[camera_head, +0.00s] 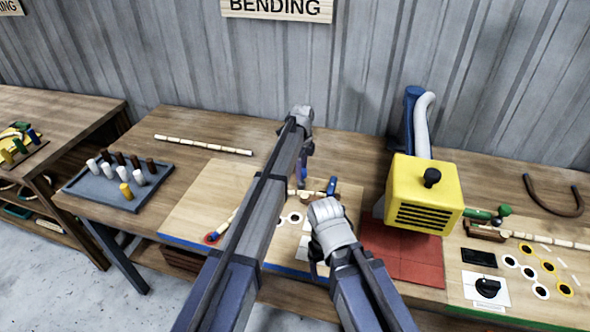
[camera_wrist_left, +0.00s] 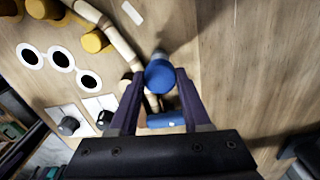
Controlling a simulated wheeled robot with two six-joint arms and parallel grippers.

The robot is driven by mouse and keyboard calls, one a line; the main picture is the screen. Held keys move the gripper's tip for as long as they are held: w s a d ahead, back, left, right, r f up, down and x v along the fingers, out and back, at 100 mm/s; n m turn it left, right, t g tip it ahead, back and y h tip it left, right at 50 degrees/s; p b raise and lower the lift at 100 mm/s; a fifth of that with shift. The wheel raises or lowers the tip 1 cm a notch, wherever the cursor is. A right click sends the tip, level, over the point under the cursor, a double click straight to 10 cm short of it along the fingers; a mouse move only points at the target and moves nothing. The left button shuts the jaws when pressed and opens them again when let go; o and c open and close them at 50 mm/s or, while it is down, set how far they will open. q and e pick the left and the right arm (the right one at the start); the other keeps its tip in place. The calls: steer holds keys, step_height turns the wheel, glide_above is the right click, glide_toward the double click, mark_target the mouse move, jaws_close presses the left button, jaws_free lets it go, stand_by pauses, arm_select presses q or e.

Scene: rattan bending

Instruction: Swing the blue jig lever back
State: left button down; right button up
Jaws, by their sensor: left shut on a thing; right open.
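The blue jig lever (camera_wrist_left: 159,75) shows in the left wrist view as a round blue knob between the two fingers. A blue bar (camera_wrist_left: 165,120) lies just below it; a blue piece also shows in the head view (camera_head: 332,186). My left gripper (camera_wrist_left: 158,82) is shut on the lever knob; in the head view its fingers (camera_head: 302,178) point down at the jig, partly hidden by my arm. A jointed pale rattan pole (camera_wrist_left: 116,38) runs past yellow pegs (camera_wrist_left: 95,41) beside the lever. My right gripper (camera_head: 318,268) is open and empty, low over the board's front.
A grey peg tray (camera_head: 85,195) sits at the left. A rattan pole (camera_head: 203,145) lies at the back. The wooden table (camera_head: 185,120) is bare around it.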

arm_select(q)
steer(key=shift+s+d+m, duration=0.15)
steer(key=shift+d+m, duration=0.3)
steer(key=shift+d, duration=0.45)
steer(key=shift+s+d+m, duration=0.1)
steer(key=shift+d+m, duration=0.35)
steer(key=shift+d, duration=0.45)
steer(key=shift+c, duration=1.9)
jaws_free()
steer(key=shift+d, duration=0.1)
step_height(320, 180, up, 8)
steer(key=p, duration=0.8)
steer(key=shift+f, duration=0.15)
